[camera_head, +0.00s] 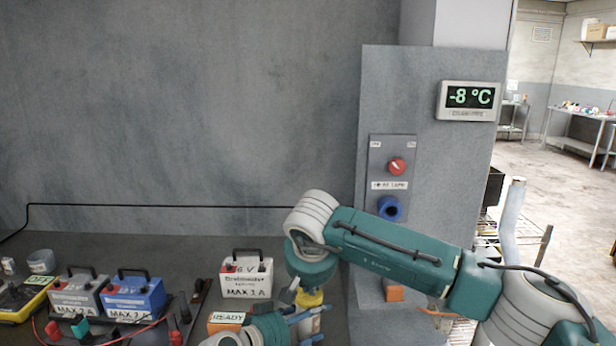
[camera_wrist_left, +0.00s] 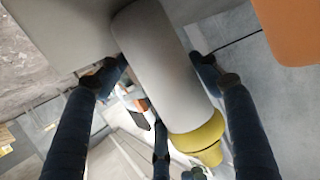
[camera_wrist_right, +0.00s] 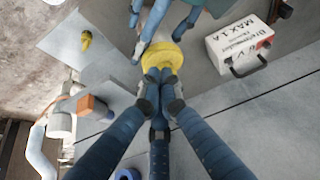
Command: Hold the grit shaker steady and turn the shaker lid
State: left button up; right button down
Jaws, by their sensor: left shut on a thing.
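The grit shaker (camera_wrist_left: 165,60) is a smooth grey cylinder with a yellow lid (camera_wrist_left: 198,135), tilted across the left wrist view. My left gripper (camera_wrist_left: 165,75) is shut around its grey body. In the head view my left gripper (camera_head: 303,318) is low, beside the yellow lid (camera_head: 310,298), and the shaker body is mostly hidden. In the right wrist view the yellow lid (camera_wrist_right: 161,54) lies right at the fingertips of my right gripper (camera_wrist_right: 160,82). These fingers are close together and overlap the lid's near edge. Whether they grip it is unclear.
A white battery box (camera_head: 246,275) stands behind the grippers. Grey (camera_head: 80,295) and blue (camera_head: 135,295) boxes with cables stand left. An orange READY block (camera_head: 226,322) is close to my left gripper. A panel with a red knob (camera_head: 396,167) stands right.

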jog(key=shift+w, duration=0.6)
dwell(0.7)
jog(key=shift+a+f, duration=0.1)
jog(key=shift+a, duration=0.05)
dwell(0.5)
jog(key=shift+s, duration=0.15)
notch_tip(320, 180, up, 6)
jog(key=shift+s, duration=0.3)
dwell(0.3)
jog(key=shift+s+f, duration=0.2)
jog(key=shift+f, duration=2.7)
